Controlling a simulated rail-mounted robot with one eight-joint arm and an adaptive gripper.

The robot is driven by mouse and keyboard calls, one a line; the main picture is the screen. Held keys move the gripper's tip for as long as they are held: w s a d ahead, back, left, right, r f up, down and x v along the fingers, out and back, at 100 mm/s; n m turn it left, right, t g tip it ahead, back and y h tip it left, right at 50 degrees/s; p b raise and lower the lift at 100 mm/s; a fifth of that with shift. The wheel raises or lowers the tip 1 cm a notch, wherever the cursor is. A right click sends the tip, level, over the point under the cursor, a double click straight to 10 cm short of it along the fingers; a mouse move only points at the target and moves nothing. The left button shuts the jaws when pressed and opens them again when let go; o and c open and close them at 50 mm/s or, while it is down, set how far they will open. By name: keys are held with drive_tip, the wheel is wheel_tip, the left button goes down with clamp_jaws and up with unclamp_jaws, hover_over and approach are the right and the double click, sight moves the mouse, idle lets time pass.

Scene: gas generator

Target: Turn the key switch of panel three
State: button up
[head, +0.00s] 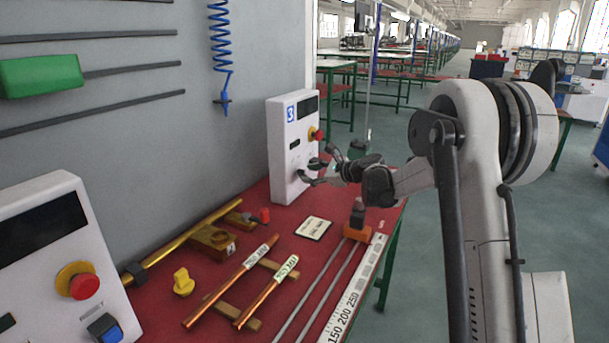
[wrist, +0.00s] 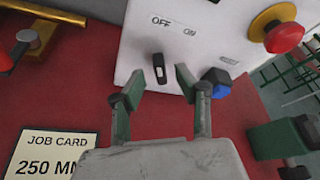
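Panel three (head: 285,150) is a white box with a blue "3" label, standing at the far end of the red bench. In the wrist view its face (wrist: 205,35) shows OFF and ON labels. The key switch (wrist: 159,68) is a small black key with a light mark, below the OFF label. In the head view my gripper (head: 318,170) is at the panel's lower front, and the key is not clear there.
A red emergency button (wrist: 284,37) and a blue knob (wrist: 216,82) sit on the panel to the right of the key. A job card (head: 314,228), copper tubes (head: 240,275) and an orange slider block (head: 356,232) lie on the bench. Another panel (head: 50,240) stands at left.

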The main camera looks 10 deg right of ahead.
drive_tip(key=v, duration=0.8)
drive_tip(key=shift+s, duration=0.15)
drive_tip(key=shift+r, duration=0.1)
drive_tip(key=s+a+r+n+g+h, duration=0.25)
drive_tip(key=s+a+n, duration=0.2)
drive_tip(key=s, duration=0.75)
drive_tip(key=s+a+r+n+g+h, duration=0.15)
drive_tip(key=s+a+r+n, duration=0.35)
drive_tip(key=s, duration=0.6)
drive_tip(key=s+d+f+n+h, duration=0.1)
drive_tip(key=s+f+n, duration=0.3)
drive_tip(key=s, duration=0.8)
drive_tip(key=s+d+f+n+h, duration=0.2)
drive_tip(key=s+n, duration=0.6)
drive_tip(key=s, duration=0.4)
wheel_tip(320, 180, down, 2)
drive_tip(key=shift+s+f+h+p, duration=0.25)
drive_tip(key=shift+h+p, duration=0.15)
drive_tip(key=shift+h, duration=0.5)
drive_tip(key=shift+n, duration=0.25)
